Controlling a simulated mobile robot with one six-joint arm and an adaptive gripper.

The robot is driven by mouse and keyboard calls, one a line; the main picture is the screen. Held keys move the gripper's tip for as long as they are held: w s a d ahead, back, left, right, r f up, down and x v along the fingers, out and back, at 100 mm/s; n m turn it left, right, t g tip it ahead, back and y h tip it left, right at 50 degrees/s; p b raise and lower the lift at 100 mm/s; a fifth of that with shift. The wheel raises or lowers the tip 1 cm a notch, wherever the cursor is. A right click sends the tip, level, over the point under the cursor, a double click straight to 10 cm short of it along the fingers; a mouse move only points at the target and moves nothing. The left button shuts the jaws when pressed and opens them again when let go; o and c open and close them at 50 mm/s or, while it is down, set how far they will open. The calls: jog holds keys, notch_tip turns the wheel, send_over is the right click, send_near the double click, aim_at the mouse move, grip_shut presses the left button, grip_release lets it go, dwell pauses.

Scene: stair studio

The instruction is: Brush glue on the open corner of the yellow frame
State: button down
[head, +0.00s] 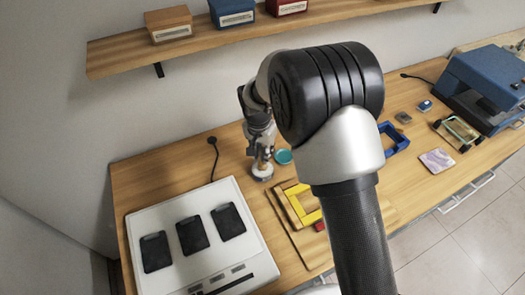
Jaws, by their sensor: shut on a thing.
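The yellow frame (298,209) lies on a wooden board on the bench, right of the white machine. My own arm covers its right part, and I cannot make out its open corner. My gripper (261,158) points down behind and left of the frame, over a small pale pot (262,174). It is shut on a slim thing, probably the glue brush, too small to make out. Whether its tip is inside the pot cannot be told. A teal round lid or dish (284,156) lies just right of the pot.
A white machine (176,206) with several dark pads fills the bench's left. A red block (320,226) is beside the yellow frame. A blue frame (399,139), small items and a blue machine (480,92) stand at right. A wall shelf (118,58) holds boxes above.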

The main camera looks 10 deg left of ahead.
jog(key=shift+f+b, duration=0.4)
jog(key=shift+f, duration=0.1)
dwell(1.2)
jog(key=shift+r, duration=0.1)
jog(key=shift+r+p, duration=2.15)
jog(key=shift+r, duration=1.35)
jog(key=shift+d, duration=0.15)
jog(key=s+d+f+n+b, duration=0.1)
jog(key=s+d, duration=0.2)
jog(key=d, duration=0.5)
jog(key=s+d+f+n+b, duration=0.1)
jog(key=s+d+b, duration=0.1)
jog(key=d, duration=0.6)
jog(key=s+d+n+b, duration=0.1)
jog(key=s+d+b, duration=0.1)
jog(key=d, duration=0.7)
jog(key=shift+s+f, duration=0.4)
jog(key=shift+s, duration=0.45)
jog(key=shift+d, duration=0.1)
